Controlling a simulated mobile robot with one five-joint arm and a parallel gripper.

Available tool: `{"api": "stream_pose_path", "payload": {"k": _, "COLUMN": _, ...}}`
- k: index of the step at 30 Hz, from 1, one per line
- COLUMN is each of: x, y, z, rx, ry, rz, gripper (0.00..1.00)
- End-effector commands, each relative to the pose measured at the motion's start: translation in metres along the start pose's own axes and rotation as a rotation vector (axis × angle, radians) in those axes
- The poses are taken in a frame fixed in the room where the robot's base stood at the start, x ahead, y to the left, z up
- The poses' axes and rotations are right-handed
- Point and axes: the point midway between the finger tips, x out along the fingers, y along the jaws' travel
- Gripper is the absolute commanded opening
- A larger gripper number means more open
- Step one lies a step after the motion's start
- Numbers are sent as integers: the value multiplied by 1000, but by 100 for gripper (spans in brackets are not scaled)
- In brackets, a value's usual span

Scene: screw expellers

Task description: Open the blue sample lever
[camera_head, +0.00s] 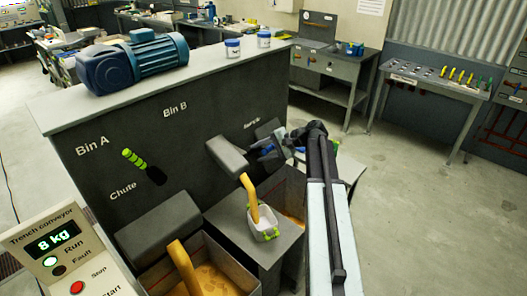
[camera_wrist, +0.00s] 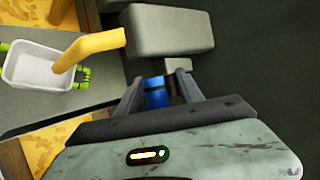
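The blue sample lever (camera_wrist: 156,92) is in the wrist view, between the two fingers of my gripper (camera_wrist: 160,82). The fingers stand apart, one on each side of the lever, with a narrow dark gap on the right. In the head view my gripper (camera_head: 270,143) is at the dark wall below the sample label, and only a bit of blue shows there. A grey spout (camera_head: 228,158) is left of it. A yellow stream (camera_head: 250,198) runs from the spout into a white tub (camera_head: 258,232) with green handles.
The tub stands on a grey ledge (camera_head: 232,222) between bins of yellow material (camera_head: 210,278). A green-gripped lever (camera_head: 135,160) is on the wall near the chute label. A conveyor panel (camera_head: 70,255) reading 8 kg is at lower left.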

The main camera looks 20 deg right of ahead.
Motion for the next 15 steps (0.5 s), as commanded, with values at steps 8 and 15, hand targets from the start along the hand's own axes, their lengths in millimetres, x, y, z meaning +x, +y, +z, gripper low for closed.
{"api": "stream_pose_path", "payload": {"k": 8, "x": -2, "y": 0, "z": -2, "rx": 1, "ry": 4, "rz": -1, "gripper": 43}}
{"api": "stream_pose_path", "payload": {"k": 15, "x": -31, "y": -4, "z": -1, "rx": 2, "ry": 6, "rz": -2, "gripper": 43}}
